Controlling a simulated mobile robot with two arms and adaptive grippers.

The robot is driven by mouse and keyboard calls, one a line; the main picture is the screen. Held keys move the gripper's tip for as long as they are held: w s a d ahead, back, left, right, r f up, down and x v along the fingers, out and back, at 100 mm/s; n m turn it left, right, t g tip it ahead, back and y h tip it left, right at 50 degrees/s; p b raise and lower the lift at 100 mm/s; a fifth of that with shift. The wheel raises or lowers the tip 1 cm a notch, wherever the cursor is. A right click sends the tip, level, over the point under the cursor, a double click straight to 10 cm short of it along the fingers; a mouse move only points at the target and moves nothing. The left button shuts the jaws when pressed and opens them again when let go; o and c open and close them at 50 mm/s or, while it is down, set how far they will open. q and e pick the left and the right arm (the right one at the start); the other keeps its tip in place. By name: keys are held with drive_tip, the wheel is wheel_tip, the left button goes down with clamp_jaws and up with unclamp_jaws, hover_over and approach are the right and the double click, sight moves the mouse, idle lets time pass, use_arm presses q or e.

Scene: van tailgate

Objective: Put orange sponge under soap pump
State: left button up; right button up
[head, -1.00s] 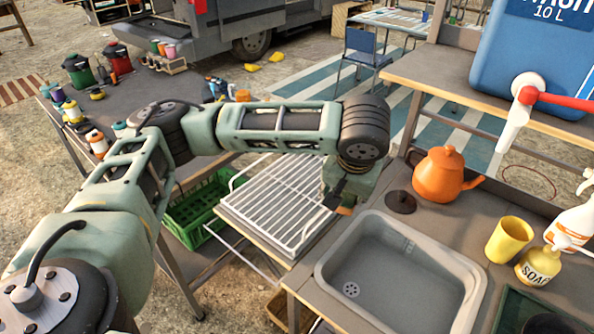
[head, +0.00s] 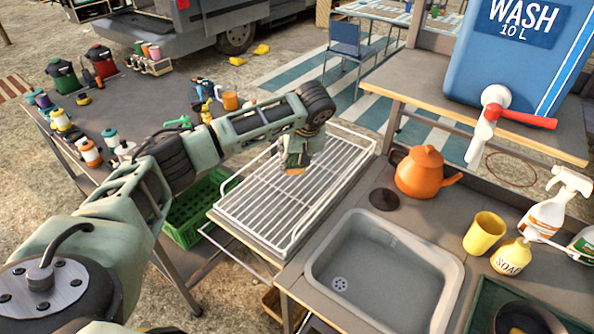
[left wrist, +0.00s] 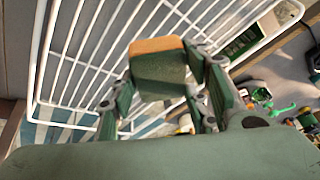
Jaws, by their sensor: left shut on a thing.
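The orange sponge (left wrist: 158,62) is between the fingers of my left gripper (left wrist: 178,92) in the left wrist view; its broad side looks dark green-brown and one edge is orange. In the head view my left gripper (head: 296,166) points down over the white wire rack, shut on the sponge, of which a small orange bit (head: 295,171) shows at the tips. I cannot tell whether it touches the rack. The yellow soap pump (head: 511,256), labelled SOAP, stands upright right of the sink, apart from the gripper. My right gripper is not in view.
The wire rack (head: 243,207) lies left of the grey sink (head: 325,262). An orange kettle (head: 424,173) and dark lid (head: 384,199) stand behind the sink. A yellow cup (head: 484,233), white spray bottle (head: 555,208) and dark green tray (head: 487,303) surround the soap pump.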

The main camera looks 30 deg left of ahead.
sight(296, 183)
use_arm(q)
drive_tip(key=shift+f+p, duration=0.35)
drive_tip(key=shift+f, duration=2.55)
drive_tip(key=shift+f, duration=0.15)
drive_tip(key=o, duration=0.7)
drive_tip(key=shift+r, duration=0.2)
